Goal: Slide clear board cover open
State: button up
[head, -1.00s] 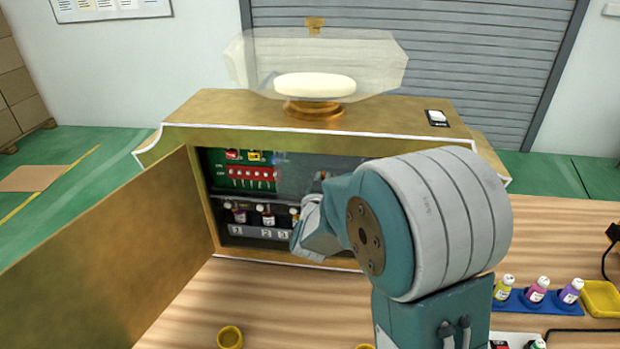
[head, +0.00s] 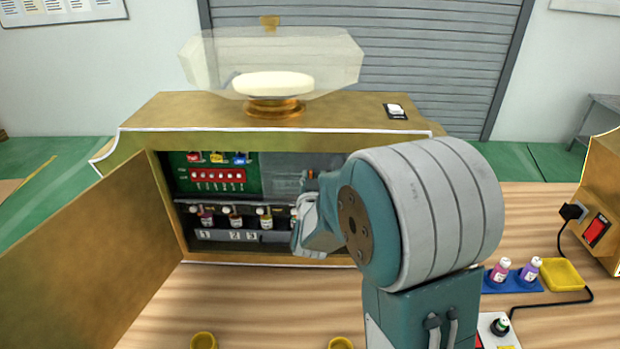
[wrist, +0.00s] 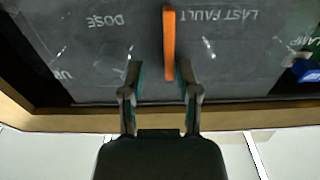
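The clear board cover (head: 285,174) shows in the head view as a greyish see-through panel inside the open cabinet, right of the bare green board (head: 215,177). In the wrist view an upright orange handle (wrist: 169,45) stands in front of dark panel lettering that appears upside down. My gripper (wrist: 159,80) has its two fingers apart, one on each side of the handle's lower end. The handle is nearer the right finger; I cannot tell whether they touch. In the head view my arm hides the fingertips and the cabinet's right part.
The cabinet door (head: 90,265) stands open at left. Small bottles (head: 233,216) stand on a shelf below the board. Yellow cups (head: 204,341), a blue bottle tray (head: 512,281) and a yellow tray (head: 562,275) are on the table. A clear hood (head: 272,62) tops the cabinet.

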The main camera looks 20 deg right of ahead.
jog(key=shift+s+a, duration=0.1)
jog(key=shift+a, duration=0.1)
jog(key=v, duration=0.7)
jog(key=shift+d, duration=0.15)
jog(key=shift+f, duration=0.1)
